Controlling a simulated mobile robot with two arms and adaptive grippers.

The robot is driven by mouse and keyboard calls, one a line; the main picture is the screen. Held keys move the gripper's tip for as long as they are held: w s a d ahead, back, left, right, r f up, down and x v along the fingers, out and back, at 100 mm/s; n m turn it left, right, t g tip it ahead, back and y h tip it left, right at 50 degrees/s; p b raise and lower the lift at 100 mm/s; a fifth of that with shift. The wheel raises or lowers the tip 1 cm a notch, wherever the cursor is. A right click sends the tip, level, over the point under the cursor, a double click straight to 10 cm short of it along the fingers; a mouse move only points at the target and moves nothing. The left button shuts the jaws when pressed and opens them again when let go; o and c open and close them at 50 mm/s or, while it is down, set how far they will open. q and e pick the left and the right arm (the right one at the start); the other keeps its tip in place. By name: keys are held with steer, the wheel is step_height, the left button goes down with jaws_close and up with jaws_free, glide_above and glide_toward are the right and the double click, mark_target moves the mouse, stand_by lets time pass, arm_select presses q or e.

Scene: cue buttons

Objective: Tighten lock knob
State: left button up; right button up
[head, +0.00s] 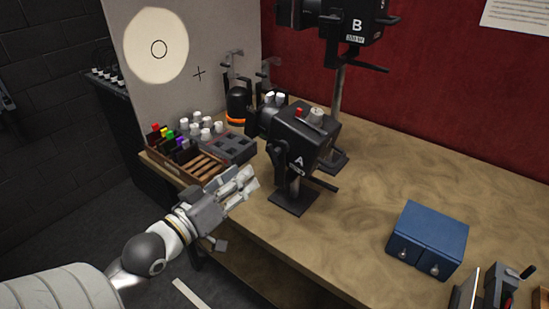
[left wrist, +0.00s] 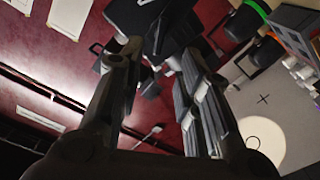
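The black device marked A (head: 300,145) stands on a dark base plate on the table, with a red button (head: 299,111) and a pale grey round knob (head: 316,117) on top. I cannot tell which part is the lock knob. My left gripper (head: 250,182) is just left of device A's stand, apart from it in the picture, pointing toward it. In the left wrist view its two fingers (left wrist: 158,62) are spread with nothing held between them. A dark device (left wrist: 160,22) shows beyond the fingertips. My right gripper is not in view.
Device B (head: 340,22) stands on a tall post behind. A wooden tray with coloured pieces (head: 172,162) and a dark tray with white knobs (head: 240,148) sit left of device A. A blue box (head: 430,237) is at the right. The table centre (head: 350,225) is clear.

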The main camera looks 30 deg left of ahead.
mark_target(270, 156)
arm_select(q)
steer(key=w, duration=0.2)
steer(key=w+p, duration=0.1)
steer(key=w, duration=0.2)
steer(key=w+p, duration=0.1)
steer(key=w, duration=0.2)
steer(key=shift+w+d+r, duration=0.1)
steer(key=shift+w+d, duration=0.15)
steer(key=shift+d, duration=0.05)
steer(key=shift+w+d+p, duration=0.1)
steer(key=shift+w+p, duration=0.25)
steer(key=shift+w, duration=0.4)
jaws_close()
